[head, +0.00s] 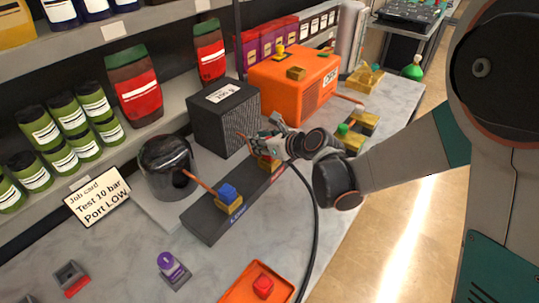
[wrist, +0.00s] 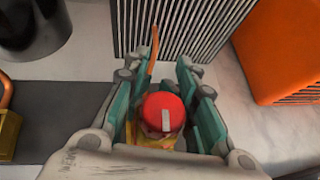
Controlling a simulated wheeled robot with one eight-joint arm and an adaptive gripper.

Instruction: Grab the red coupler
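A red coupler (wrist: 163,113) with a white stripe sits on a brass-coloured base in the wrist view. It also shows small and partly hidden in the head view (head: 268,161), at the far end of the dark manifold bar (head: 203,226). My gripper (wrist: 158,85) is above it, with its teal fingers on either side of the red top. Slim gaps show between the fingers and the coupler, so it looks open around it. In the head view my gripper (head: 268,145) hides part of the coupler.
A blue coupler (head: 228,191) stands on the bar's near end, beside a dark round vessel (head: 165,160). A dark ribbed box (head: 222,125) and an orange machine (head: 295,85) stand close behind. An orange tray (head: 238,294) holds another red piece (head: 263,286). A black hose (head: 315,215) curves across the bench.

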